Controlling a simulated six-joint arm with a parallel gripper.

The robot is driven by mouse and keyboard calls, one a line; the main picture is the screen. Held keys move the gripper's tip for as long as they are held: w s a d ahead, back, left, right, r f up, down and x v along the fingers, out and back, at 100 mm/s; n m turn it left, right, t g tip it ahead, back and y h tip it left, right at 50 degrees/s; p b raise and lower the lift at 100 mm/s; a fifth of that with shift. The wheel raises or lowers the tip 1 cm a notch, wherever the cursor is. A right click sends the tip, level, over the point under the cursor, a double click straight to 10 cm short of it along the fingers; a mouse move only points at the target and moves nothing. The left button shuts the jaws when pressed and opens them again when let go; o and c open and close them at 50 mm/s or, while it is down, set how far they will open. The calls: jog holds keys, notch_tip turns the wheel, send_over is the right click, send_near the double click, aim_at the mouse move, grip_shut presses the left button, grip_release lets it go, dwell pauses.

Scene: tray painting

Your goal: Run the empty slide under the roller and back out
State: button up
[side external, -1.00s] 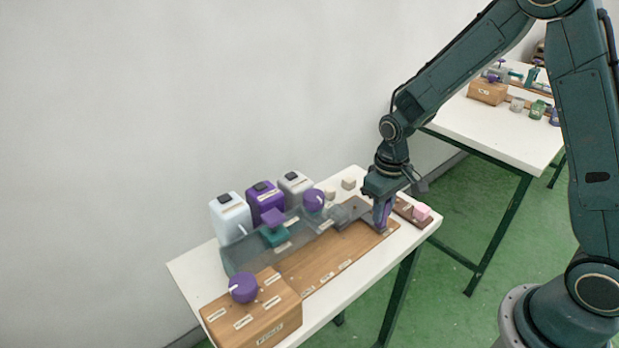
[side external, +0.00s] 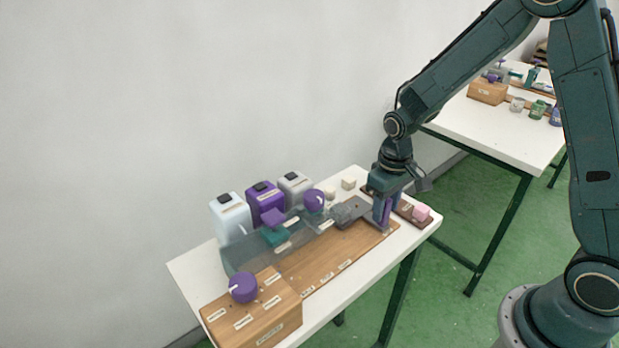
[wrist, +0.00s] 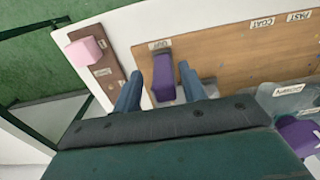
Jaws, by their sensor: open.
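A wooden board (side external: 320,268) lies along the front of the white table. A grey see-through housing (side external: 252,252) with a teal block (side external: 275,237) and purple cap runs behind it; the roller inside cannot be made out. At the board's right end, by a small label, an upright purple handle (wrist: 163,78) stands. My gripper (wrist: 158,92) is open, with its two blue fingers on either side of the handle, apparently without gripping it. My gripper also shows in the side view (side external: 384,212). Which part is the slide is not clear.
A wooden box with a purple knob (side external: 243,288) stands at the board's left end. White, purple and grey containers (side external: 265,200) stand behind the housing. A brown strip with a pink block (side external: 422,212) lies to the right. A second table (side external: 500,125) stands behind.

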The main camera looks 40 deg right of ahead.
notch_tip(320, 180, up, 14)
jog(key=shift+f, duration=0.15)
dwell(0.5)
dwell(1.3)
jog(key=s+a+r+t, duration=0.1)
jog(key=s+r, duration=0.3)
jog(key=s, duration=0.6)
jog(key=s+a+r+t, duration=0.1)
jog(key=s+r+t, duration=0.3)
jog(key=s, duration=0.5)
jog(key=shift+s+a+r+t, duration=0.25)
jog(key=shift+s+r+t, duration=0.05)
jog(key=shift+s+r, duration=0.15)
jog(key=shift+w, duration=0.1)
dwell(1.1)
